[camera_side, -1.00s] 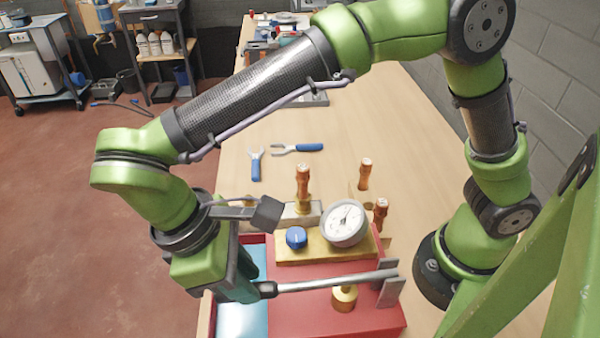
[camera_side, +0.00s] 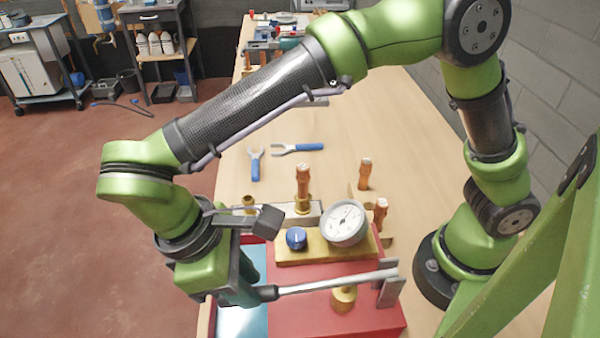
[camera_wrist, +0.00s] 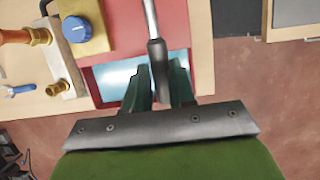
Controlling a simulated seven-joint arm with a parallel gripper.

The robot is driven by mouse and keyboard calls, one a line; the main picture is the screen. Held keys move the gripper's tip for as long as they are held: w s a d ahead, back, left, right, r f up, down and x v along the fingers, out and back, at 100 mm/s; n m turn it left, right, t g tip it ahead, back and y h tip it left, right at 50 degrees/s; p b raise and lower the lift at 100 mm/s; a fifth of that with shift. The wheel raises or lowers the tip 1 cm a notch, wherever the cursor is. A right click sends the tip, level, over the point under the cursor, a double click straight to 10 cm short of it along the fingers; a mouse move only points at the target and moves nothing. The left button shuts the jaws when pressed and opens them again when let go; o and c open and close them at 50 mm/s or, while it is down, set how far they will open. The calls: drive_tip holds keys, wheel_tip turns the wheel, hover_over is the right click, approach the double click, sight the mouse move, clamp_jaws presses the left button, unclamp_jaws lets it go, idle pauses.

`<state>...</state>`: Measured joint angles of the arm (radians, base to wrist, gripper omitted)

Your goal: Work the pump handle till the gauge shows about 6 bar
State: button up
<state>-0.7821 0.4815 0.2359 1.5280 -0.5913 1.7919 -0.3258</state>
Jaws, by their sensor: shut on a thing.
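The pump is a red box (camera_side: 345,318) on the workbench, with a long grey handle (camera_side: 335,283) running from a bracket at its right end to a black grip at the left. My gripper (camera_side: 258,293) is shut on the handle's black grip. In the wrist view, my gripper (camera_wrist: 160,82) has its two fingers on both sides of the handle (camera_wrist: 152,30) near its dark end. The round white gauge (camera_side: 344,223) stands on a brass block behind the handle. Its dark needle points up and slightly right; its numbers are too small to read.
A blue knob (camera_side: 296,239) sits on the brass block, left of the gauge. Orange-handled valves (camera_side: 303,181) stand behind it. A light-blue tank area (camera_side: 242,320) lies under my gripper. Blue-handled tools (camera_side: 297,148) lie farther back on clear bench.

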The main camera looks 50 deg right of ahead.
drive_tip(key=shift+f, duration=0.1)
wheel_tip(320, 180, up, 12)
idle(0.9)
